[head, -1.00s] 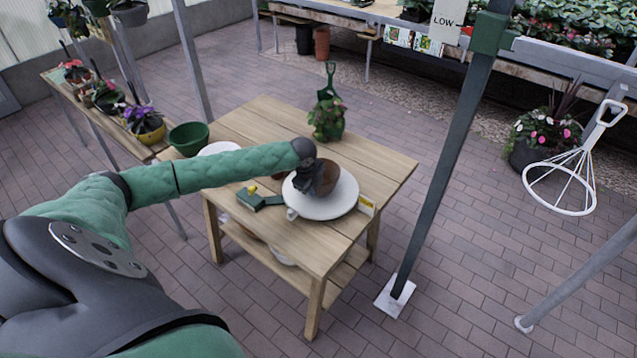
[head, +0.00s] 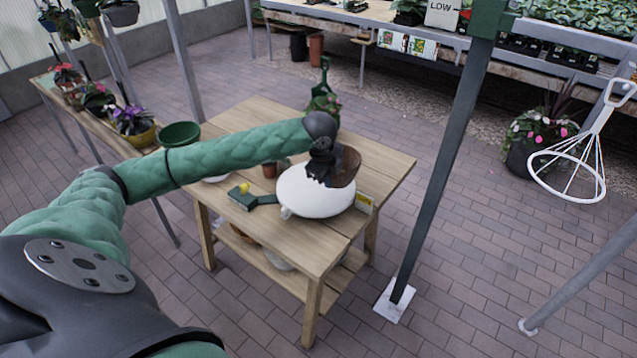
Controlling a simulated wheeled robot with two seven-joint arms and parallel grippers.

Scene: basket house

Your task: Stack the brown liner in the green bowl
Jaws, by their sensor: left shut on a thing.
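The brown liner (head: 348,167) is in my left gripper (head: 325,174), tilted, above the right part of a rounded white piece (head: 312,194) on the wooden table. The gripper is shut on it, and dark fingers cover its left side. I cannot tell whether the liner still touches the white piece. My right gripper is out of view.
A dark green post (head: 440,160) rises right of the table.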

